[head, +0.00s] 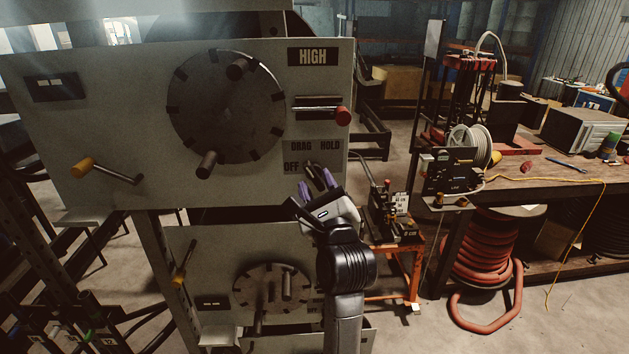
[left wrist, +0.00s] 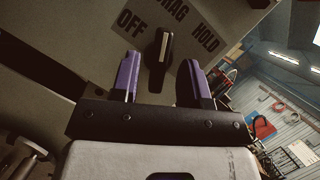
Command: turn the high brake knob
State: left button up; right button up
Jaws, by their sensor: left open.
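The high brake knob is a small dark knob with a pale pointer line, on the upper panel below the HIGH sign (head: 313,56). It shows best in the left wrist view (left wrist: 160,58), among the OFF, DRAG and HOLD markings (head: 315,147). In the head view it is partly hidden by the gripper. My left gripper (head: 316,184), with purple fingers, is open and empty. In the left wrist view its fingertips (left wrist: 160,76) lie either side of the knob's lower end; I cannot tell whether they touch it. My right gripper is not in view.
On the same panel are a large dark wheel (head: 221,110) with pegs, a red-tipped lever (head: 342,116) just above the markings, and a yellow-tipped crank (head: 84,167). A similar lower panel (head: 205,265) sits below. A workbench (head: 560,195) and coiled red hose (head: 483,255) stand to the right.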

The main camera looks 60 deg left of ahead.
pick_arm(q)
jog(key=b+v, duration=0.1)
jog(key=v, duration=0.4)
jog(key=shift+f, duration=0.1)
dwell(0.6)
